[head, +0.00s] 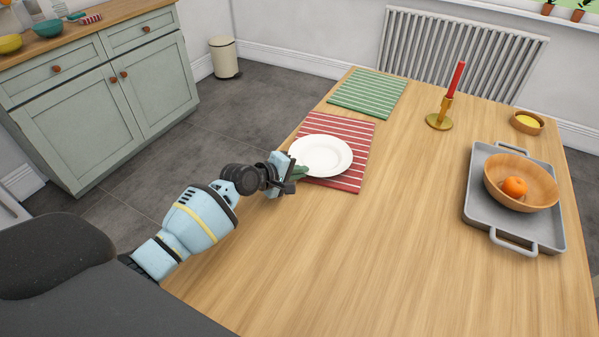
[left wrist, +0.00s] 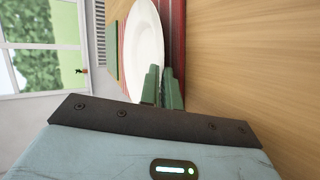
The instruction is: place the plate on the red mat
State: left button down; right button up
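The white round plate (head: 320,156) is over the red striped mat (head: 345,183), level, near the table's left edge. I cannot tell whether it rests on the mat or is held just above it. My left gripper (head: 299,172) is at the plate's near left rim. In the left wrist view its two green fingers (left wrist: 162,88) are close together at the rim of the plate (left wrist: 146,45), one on each side, and appear shut on it. The red mat (left wrist: 178,40) shows beside the plate there. My right gripper is not in view.
A green striped mat (head: 368,94) lies beyond the red one. A brass candlestick (head: 440,118) with a red candle, a small yellow-filled bowl (head: 527,122) and a grey tray (head: 485,212) with a wooden bowl (head: 540,190) and orange stand to the right. The table's middle is clear.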

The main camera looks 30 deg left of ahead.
pick_arm(q)
jog(key=c, duration=1.9)
grip_release()
